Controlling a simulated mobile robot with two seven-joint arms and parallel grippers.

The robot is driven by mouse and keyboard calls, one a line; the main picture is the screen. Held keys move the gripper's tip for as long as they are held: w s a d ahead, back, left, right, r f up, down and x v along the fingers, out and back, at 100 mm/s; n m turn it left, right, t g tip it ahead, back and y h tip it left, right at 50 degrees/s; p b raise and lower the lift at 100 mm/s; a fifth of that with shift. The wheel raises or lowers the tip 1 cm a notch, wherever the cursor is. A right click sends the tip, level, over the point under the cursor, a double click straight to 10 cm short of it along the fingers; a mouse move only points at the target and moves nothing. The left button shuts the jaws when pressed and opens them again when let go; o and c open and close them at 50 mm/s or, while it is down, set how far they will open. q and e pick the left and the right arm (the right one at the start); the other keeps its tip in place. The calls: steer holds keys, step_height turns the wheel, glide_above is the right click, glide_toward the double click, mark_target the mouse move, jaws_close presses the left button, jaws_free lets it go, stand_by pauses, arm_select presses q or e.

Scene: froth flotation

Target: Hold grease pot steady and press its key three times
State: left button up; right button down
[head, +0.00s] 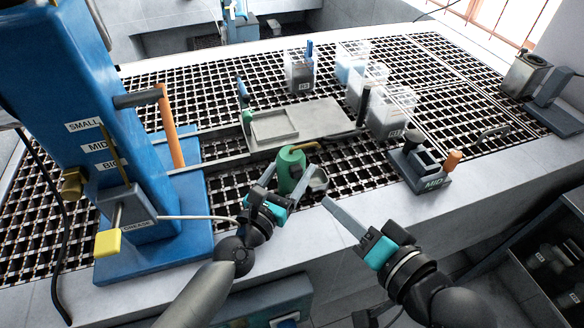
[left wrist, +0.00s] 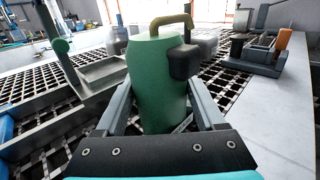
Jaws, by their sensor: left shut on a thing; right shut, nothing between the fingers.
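A green pot (head: 291,168), which I take for the grease pot, stands upright at the front edge of the grating, with a brass spout (left wrist: 172,22) on top. A black block (left wrist: 185,62), perhaps its key, sits high on its side in the left wrist view. My left gripper (left wrist: 158,92) is shut on the pot, one finger on each side of its body. My right gripper (head: 328,203) is shut and empty, to the right of the pot and apart from it. The pot's lower part is partly hidden by my left gripper.
A small grey cup (head: 317,181) is just right of the pot. A metal tray (head: 330,116) lies behind it. A blue machine (head: 60,70) with a yellow-ended lever (head: 108,243) stands left. A MID block (head: 420,172) and clear containers (head: 392,112) stand right.

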mark_target(296, 171)
stand_by(0.8)
steer(key=shift+s+a+f+m+g+y, duration=0.15)
steer(key=shift+s+f+m+g+y, duration=0.3)
steer(key=shift+m+g, duration=0.5)
steer(key=shift+s+a+f+m+g+y, duration=0.1)
steer(key=shift+s+f+m+g+y, duration=0.15)
steer(key=shift+f+m+g+y, duration=0.45)
steer(key=shift+s+a+f+m+g+y, duration=0.15)
steer(key=shift+s+f+m+g+y, duration=0.3)
steer(key=shift+m+g, duration=0.7)
steer(key=shift+w+r, duration=0.1)
steer(key=shift+r, duration=0.1)
steer(key=shift+w, duration=0.1)
steer(key=w+a, duration=0.2)
steer(key=w, duration=0.6)
steer(key=shift+a, duration=0.35)
steer(key=shift+w, duration=0.15)
steer(key=shift+w+a, duration=0.15)
steer(key=shift+w, duration=0.2)
